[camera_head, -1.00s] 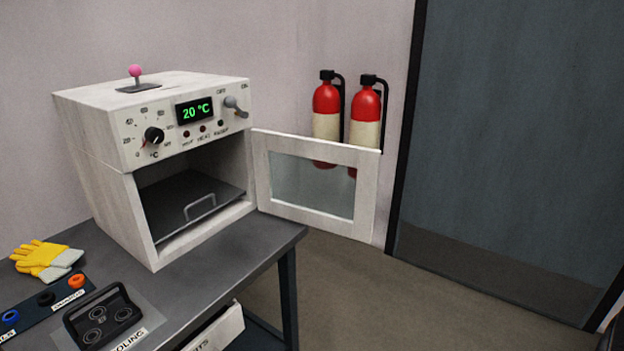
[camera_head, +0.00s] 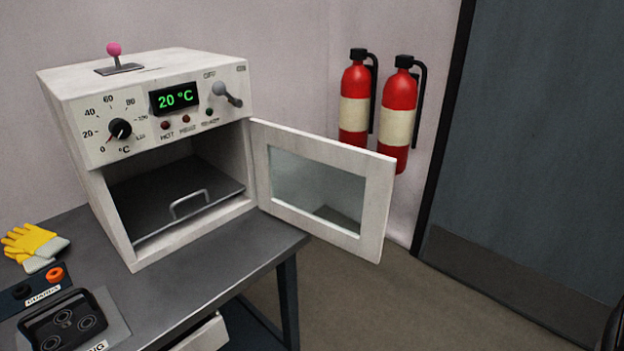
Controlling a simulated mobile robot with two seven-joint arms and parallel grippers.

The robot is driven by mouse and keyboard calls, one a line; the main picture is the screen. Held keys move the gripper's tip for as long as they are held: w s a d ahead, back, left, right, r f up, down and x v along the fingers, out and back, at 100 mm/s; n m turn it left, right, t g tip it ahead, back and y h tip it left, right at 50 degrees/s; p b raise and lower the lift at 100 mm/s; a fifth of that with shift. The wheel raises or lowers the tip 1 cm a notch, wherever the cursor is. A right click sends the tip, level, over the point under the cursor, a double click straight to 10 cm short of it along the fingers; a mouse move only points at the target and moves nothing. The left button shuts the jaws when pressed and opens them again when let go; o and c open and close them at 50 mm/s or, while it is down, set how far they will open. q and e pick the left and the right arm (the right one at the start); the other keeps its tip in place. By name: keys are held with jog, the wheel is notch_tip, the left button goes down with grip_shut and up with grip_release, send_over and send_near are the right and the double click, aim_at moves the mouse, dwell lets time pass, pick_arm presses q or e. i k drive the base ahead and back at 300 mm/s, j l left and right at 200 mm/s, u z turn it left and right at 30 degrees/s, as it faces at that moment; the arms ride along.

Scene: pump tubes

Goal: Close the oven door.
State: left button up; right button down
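The white oven (camera_head: 220,128) stands on a dark grey bench, its front facing me. Its display reads 20 °C. The oven door (camera_head: 376,205) is open wide, hinged at the right side of the opening and swung out to the right past the bench edge. It has a white frame and a glass window. Inside the oven is a dark tray (camera_head: 150,203) with a metal handle. Neither of my grippers is clearly in view; only a dark shape shows at the lower right edge, and I cannot tell what it is.
The bench (camera_head: 215,262) holds yellow gloves (camera_head: 32,243) and a black fixture (camera_head: 66,322) at left. A drawer (camera_head: 205,335) below is partly open. Two red fire extinguishers (camera_head: 354,105) hang behind the oven door. A dark room door (camera_head: 545,150) is at right. The floor before the oven door is clear.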

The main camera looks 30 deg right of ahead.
aim_at(380, 170)
jog(key=l+u, duration=0.25)
jog(key=l, duration=0.4)
jog(key=l+u, duration=0.3)
jog(key=l, duration=0.4)
jog(key=l+u, duration=0.25)
jog(key=l, duration=0.4)
jog(key=k+l+u, duration=0.1)
jog(key=l+u, duration=0.15)
jog(key=l, duration=0.4)
jog(key=l+u, duration=0.35)
jog(key=l, duration=0.55)
jog(key=i+l, duration=0.15)
jog(key=i+l+u, duration=0.1)
jog(key=l, duration=0.25)
